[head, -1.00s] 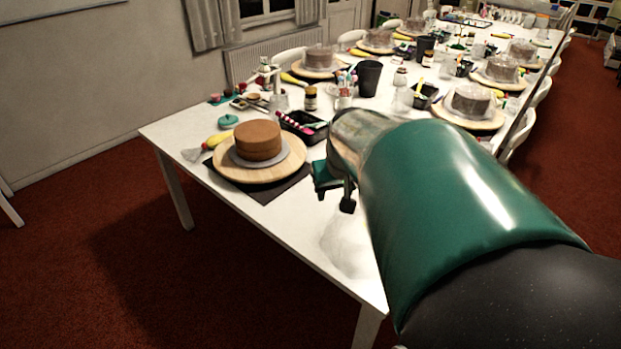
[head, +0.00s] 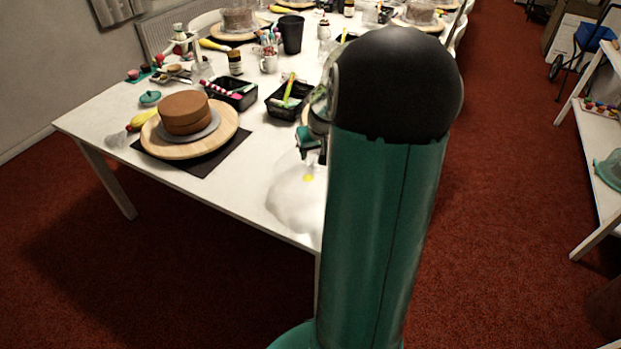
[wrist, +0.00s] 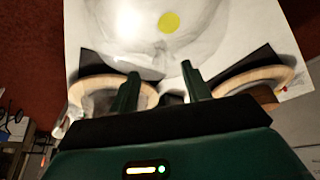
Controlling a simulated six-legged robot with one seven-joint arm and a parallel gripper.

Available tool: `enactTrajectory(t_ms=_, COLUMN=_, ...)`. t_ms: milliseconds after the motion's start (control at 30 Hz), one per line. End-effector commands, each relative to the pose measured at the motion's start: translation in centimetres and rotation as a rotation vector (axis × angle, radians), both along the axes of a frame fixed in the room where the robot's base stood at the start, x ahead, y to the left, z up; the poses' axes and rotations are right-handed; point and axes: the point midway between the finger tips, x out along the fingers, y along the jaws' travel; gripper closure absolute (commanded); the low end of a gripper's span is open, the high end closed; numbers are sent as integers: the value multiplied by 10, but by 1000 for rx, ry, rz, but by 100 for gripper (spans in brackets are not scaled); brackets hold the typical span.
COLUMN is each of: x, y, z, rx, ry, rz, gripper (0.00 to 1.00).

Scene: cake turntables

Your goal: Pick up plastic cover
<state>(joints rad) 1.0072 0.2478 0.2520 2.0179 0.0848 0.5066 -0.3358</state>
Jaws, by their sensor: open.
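My gripper (head: 312,150) is above the table at the cover's far side, partly hidden by my arm. In the wrist view my gripper (wrist: 160,70) has its two green fingers apart with nothing between them. The cover's right part is hidden behind my arm in the head view.
A brown cake (head: 186,112) stands on a wooden turntable (head: 220,130) to the left. Black trays (head: 285,108) and a black cup (head: 292,34) stand behind the cover. A white shelf (head: 590,150) is at the far right, across red carpet.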

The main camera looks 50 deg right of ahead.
Motion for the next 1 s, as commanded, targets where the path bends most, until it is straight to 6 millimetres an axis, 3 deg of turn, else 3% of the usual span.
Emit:
enactTrajectory(t_ms=500, x=20, y=-7, z=-54, rx=1, ry=1, rz=1, gripper=52)
enactTrajectory(t_ms=767, x=21, y=-9, z=-57, rx=-2, ry=0, rz=1, gripper=52)
enactTrajectory(t_ms=1000, x=21, y=-8, z=-57, rx=-1, ry=-1, rz=1, gripper=97)
